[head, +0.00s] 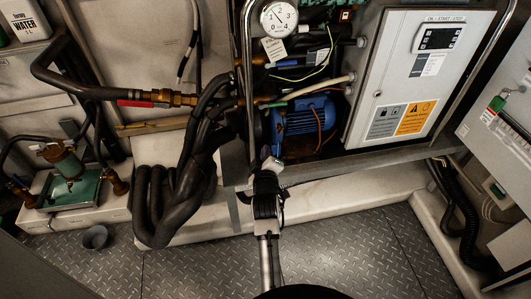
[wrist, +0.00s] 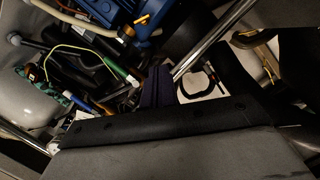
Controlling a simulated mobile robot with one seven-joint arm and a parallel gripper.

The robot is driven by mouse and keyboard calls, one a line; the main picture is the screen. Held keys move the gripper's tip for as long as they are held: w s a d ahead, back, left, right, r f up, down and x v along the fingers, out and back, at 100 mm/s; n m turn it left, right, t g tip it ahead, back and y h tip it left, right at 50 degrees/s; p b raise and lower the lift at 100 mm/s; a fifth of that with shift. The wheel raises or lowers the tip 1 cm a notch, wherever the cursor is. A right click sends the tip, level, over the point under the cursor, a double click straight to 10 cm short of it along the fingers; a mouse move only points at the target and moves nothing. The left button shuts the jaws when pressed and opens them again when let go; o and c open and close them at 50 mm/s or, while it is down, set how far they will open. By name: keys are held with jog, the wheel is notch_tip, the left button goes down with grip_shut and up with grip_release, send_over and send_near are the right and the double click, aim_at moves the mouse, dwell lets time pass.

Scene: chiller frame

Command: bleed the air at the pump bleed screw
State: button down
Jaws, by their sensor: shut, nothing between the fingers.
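The blue pump motor (head: 303,118) sits inside the chiller frame, left of the control box. In the wrist view its blue body (wrist: 168,22) shows at the top. My gripper (head: 271,164) is at the frame's lower front edge, just below and left of the motor. In the wrist view its dark fingers (wrist: 158,86) are together and hold nothing. They appear apart from the motor.
A grey control box (head: 405,80) stands right of the motor. Thick black hoses (head: 190,170) hang at left. A metal frame tube (wrist: 205,48) runs close to my fingers. A small dark cup (head: 95,237) stands on the floor.

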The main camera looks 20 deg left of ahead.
jog(key=c, duration=1.8)
grip_release()
jog(key=shift+d+f, duration=0.15)
jog(key=shift+f, duration=0.05)
jog(key=shift+o, duration=1)
jog(key=w+d+f+m+y+b, duration=0.1)
jog(key=d+f+m+b, duration=0.2)
jog(key=m, duration=0.4)
jog(key=shift+d+f+m+g+b, duration=0.4)
jog(key=shift+d+b, duration=0.4)
jog(key=shift+d, duration=0.15)
jog(key=m+y, duration=0.3)
jog(key=m, duration=0.3)
send_near(280, 130)
jog(key=shift+t, duration=0.3)
jog(key=x, duration=0.7)
jog(key=shift+w+a+f+p, duration=0.2)
jog(key=shift+w+f+p, duration=0.1)
jog(key=shift+p, duration=0.05)
grip_shut()
